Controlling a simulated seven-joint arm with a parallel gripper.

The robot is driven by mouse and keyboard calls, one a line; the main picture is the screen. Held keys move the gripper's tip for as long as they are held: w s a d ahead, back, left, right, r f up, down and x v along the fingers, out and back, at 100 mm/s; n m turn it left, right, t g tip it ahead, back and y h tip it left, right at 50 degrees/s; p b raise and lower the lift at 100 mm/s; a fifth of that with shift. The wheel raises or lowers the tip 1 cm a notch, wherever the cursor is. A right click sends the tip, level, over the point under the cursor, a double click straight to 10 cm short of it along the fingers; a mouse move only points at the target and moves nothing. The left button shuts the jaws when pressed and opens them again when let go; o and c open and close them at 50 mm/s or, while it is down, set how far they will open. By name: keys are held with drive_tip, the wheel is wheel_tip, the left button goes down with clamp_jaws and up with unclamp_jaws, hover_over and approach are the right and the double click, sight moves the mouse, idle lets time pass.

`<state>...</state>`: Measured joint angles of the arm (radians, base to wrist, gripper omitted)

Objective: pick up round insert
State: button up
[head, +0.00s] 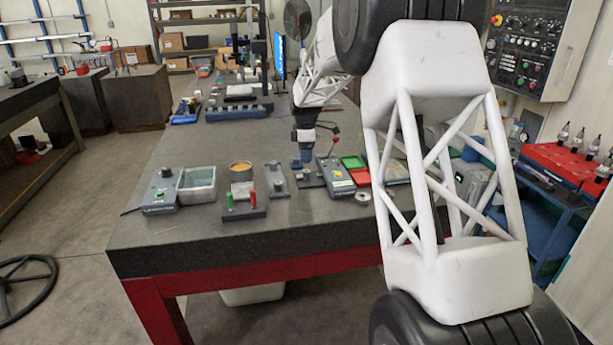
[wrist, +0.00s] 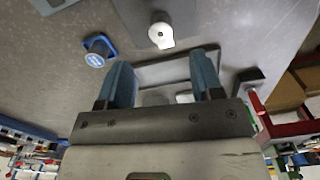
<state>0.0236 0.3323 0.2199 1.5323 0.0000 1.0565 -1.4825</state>
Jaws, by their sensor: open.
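In the wrist view a pale round piece (wrist: 161,33) stands on a grey plate, beyond the fingertips. I cannot tell for sure that it is the round insert. A small cylinder with a light blue top (wrist: 95,58) sits on a blue square base to its left. My gripper (wrist: 163,75) is open, with two blue fingers apart and nothing seen held between them. In the head view my gripper (head: 306,156) points down, low over the bench, among small plates. A small round metal piece (head: 362,197) lies to its right, near the front edge.
On the bench (head: 200,235) stand a grey control box (head: 160,192), a grey bin (head: 197,184), a round tan-topped container (head: 241,168), a plate with red and green posts (head: 245,208), and red (head: 360,176) and green (head: 352,162) trays. The front left is clear.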

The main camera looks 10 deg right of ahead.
sight(306, 171)
drive_tip(key=shift+f, duration=1.15)
drive_tip(key=shift+s+d+f, duration=0.1)
drive_tip(key=shift+f, duration=2.5)
clamp_jaws()
drive_tip(key=shift+r, duration=0.15)
